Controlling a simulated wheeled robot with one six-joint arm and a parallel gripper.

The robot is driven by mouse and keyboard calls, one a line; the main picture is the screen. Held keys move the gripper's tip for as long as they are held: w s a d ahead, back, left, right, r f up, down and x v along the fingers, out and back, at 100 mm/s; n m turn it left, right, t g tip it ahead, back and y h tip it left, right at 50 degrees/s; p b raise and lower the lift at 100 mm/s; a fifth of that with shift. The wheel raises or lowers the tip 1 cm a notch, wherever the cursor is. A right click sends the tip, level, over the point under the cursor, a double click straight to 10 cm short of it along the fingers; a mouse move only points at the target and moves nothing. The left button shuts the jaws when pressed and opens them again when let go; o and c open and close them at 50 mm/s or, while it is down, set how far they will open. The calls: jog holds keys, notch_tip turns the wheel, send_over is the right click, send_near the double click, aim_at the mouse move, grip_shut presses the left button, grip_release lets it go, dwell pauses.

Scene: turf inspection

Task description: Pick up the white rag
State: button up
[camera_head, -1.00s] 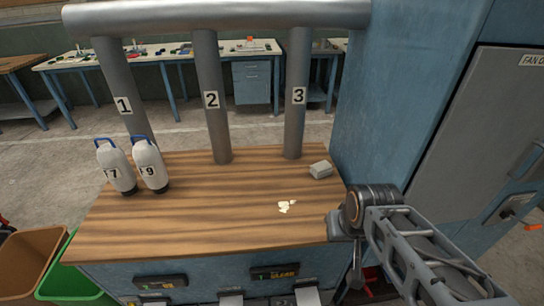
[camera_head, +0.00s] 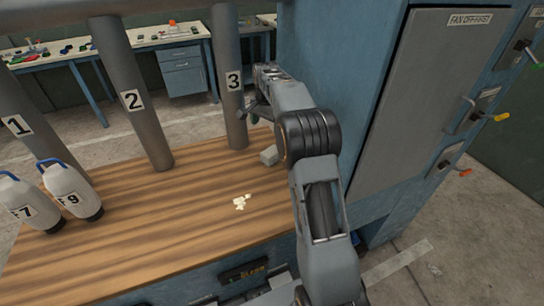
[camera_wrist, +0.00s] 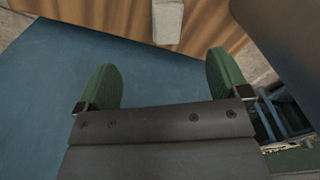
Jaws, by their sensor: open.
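A small pale grey-white block-like thing (camera_head: 269,155), possibly the folded white rag, lies on the wooden bench top (camera_head: 130,240) near post 3. My arm partly covers its right side. It also shows at the top of the wrist view (camera_wrist: 167,20), ahead of my gripper and between the lines of its fingers. My gripper (camera_wrist: 161,65) has its two green fingers spread apart, with nothing between them. The fingers are apart from the pale thing.
Grey posts marked 1, 2 and 3 (camera_head: 232,80) rise from the bench's back edge. Two white bottles, 7 (camera_head: 28,202) and 9 (camera_head: 70,188), stand at left. A tall blue cabinet (camera_head: 325,60) borders the bench's right side. The middle of the bench is mostly clear.

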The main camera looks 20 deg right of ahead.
jog(key=m, duration=0.2)
send_over(271, 151)
notch_tip(271, 151, down, 4)
jog(key=shift+g, duration=0.3)
notch_tip(271, 151, down, 8)
jog(key=shift+s+a+r, duration=0.1)
jog(key=shift+s, duration=0.05)
jog(key=shift+f, duration=3.25)
jog(key=shift+c, duration=0.2)
jog(key=c, duration=1)
jog(key=shift+o, duration=0.2)
jog(key=shift+r, duration=0.15)
